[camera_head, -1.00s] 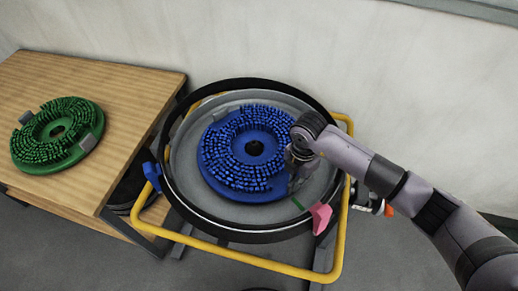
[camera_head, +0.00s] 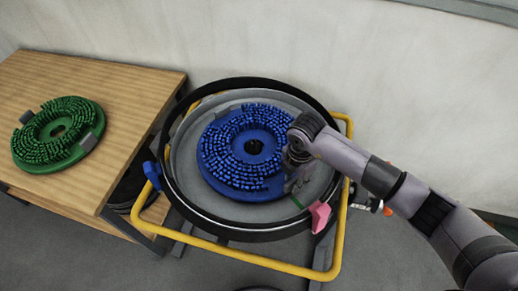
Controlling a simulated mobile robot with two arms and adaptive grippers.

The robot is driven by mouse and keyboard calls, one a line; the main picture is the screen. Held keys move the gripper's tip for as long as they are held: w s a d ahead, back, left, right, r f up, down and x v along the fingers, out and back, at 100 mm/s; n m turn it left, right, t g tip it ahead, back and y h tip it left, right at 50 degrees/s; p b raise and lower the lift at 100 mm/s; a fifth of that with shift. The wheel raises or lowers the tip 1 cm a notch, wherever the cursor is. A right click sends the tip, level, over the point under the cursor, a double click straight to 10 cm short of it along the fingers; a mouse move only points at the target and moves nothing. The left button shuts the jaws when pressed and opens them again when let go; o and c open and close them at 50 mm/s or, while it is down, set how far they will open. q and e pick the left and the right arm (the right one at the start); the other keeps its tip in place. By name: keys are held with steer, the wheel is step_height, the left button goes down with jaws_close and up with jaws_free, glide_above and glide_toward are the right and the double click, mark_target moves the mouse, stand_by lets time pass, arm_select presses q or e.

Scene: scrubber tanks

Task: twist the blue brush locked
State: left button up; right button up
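The blue brush (camera_head: 232,168) is a round disc with blue bristles and a dark centre hole. It lies bristles up inside the round grey tank (camera_head: 190,190) with a black rim. My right gripper (camera_head: 292,184) reaches in from the right and is at the brush's right edge, pointing down. My own wrist covers much of it, so I cannot tell whether its fingers are closed on the brush. My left gripper is not in view.
A green brush (camera_head: 58,133) with grey blocks lies on a wooden table (camera_head: 120,90) at left. A yellow tube frame (camera_head: 250,261) surrounds the tank. A pink piece (camera_head: 320,215) and a blue piece (camera_head: 152,173) sit at the rim. A pale wall stands behind.

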steer(key=shift+o, duration=0.5)
steer(key=shift+a, duration=0.1)
steer(key=shift+s+f, duration=0.2)
step_height(320, 180, up, 12)
steer(key=shift+w+r, duration=0.2)
stand_by(0.3)
